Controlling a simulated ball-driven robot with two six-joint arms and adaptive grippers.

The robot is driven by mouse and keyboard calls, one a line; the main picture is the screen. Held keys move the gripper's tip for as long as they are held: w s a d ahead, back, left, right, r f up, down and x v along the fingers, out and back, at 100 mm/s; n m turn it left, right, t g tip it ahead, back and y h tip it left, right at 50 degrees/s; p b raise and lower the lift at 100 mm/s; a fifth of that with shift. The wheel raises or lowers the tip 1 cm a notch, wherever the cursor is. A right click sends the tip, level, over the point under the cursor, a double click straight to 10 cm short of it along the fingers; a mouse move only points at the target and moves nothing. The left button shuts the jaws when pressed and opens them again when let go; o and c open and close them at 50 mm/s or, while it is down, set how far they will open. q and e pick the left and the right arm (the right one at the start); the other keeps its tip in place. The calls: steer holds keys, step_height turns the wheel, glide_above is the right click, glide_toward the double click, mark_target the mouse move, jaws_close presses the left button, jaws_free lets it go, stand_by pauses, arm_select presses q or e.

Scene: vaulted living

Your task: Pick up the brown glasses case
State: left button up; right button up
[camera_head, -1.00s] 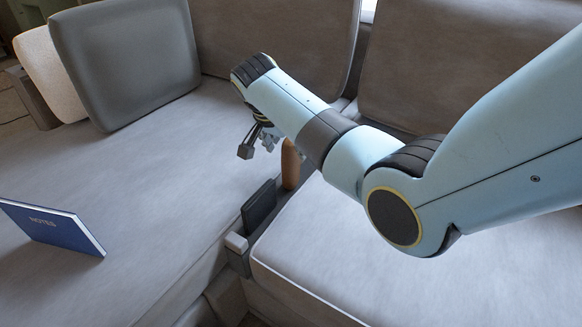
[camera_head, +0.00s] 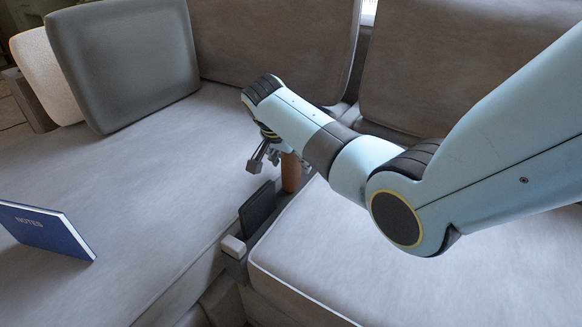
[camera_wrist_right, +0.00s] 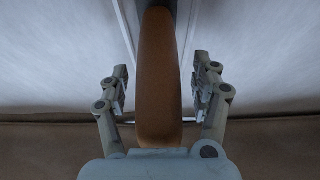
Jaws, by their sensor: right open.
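The brown glasses case (camera_head: 291,172) stands upright in the narrow gap between the two sofa seats, partly hidden by my right arm in the head view. In the right wrist view the case (camera_wrist_right: 158,75) runs lengthwise through the middle, between the two fingers. My right gripper (camera_head: 272,158) is open, pointing down just above and beside the case in the head view. In the wrist view its fingers (camera_wrist_right: 161,88) are spread to either side of the case, with visible space on both sides. My left gripper is not in view.
A dark flat item (camera_head: 258,209) stands in the same gap, in front of the case, with a small pale block (camera_head: 233,246) nearer. A blue notebook (camera_head: 46,230) stands on the left seat. A grey cushion (camera_head: 125,60) leans at the back left. The seats are otherwise clear.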

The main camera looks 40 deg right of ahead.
steer(key=c, duration=1.3)
steer(key=shift+r, duration=0.15)
